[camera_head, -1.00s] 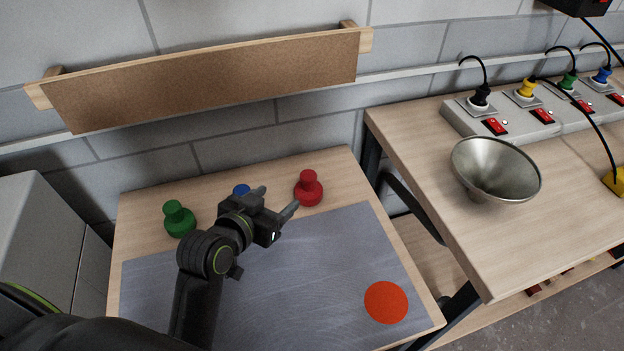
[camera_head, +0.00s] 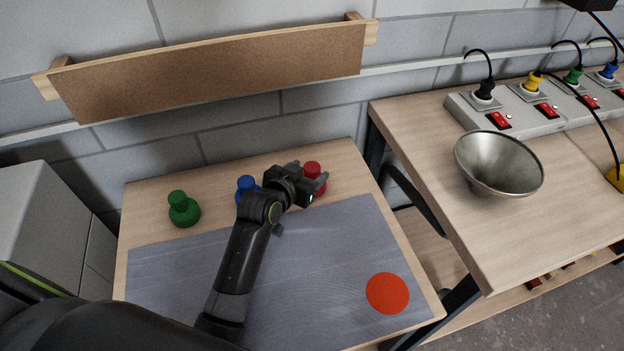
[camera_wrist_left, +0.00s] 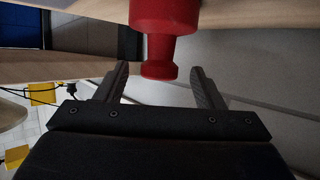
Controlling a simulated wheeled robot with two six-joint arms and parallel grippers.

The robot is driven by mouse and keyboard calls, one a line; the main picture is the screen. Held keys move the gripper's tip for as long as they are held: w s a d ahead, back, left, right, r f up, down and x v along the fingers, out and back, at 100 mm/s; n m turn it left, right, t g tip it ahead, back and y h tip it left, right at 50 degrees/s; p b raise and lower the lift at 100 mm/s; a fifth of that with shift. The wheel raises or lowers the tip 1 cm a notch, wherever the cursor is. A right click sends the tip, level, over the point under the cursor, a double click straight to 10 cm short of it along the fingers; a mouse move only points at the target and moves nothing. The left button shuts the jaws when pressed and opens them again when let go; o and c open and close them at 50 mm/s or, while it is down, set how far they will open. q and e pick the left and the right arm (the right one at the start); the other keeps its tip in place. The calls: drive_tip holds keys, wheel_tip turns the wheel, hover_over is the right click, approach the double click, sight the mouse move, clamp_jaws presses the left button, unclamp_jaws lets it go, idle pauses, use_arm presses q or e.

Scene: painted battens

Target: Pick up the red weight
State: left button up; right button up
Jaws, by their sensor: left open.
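The red weight (camera_head: 313,168) stands upright on the wooden table at the back, partly hidden by my gripper in the head view. In the left wrist view the red weight (camera_wrist_left: 163,25) shows its knob between the two open fingers. My left gripper (camera_head: 308,174) is open, with its fingers on either side of the red weight; I cannot tell whether either finger touches it. It also shows in the left wrist view (camera_wrist_left: 160,88). My right gripper is not in view.
A blue weight (camera_head: 246,188) stands just left of my left gripper, partly hidden by the arm. A green weight (camera_head: 183,209) stands further left. A grey mat (camera_head: 330,240) with an orange-red disc (camera_head: 388,293) covers the front. A metal bowl (camera_head: 497,163) sits on the right bench.

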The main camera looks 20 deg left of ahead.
use_arm(q)
drive_tip(key=shift+x, duration=1.4)
drive_tip(key=shift+f, duration=0.1)
clamp_jaws()
drive_tip(key=shift+r, duration=0.2)
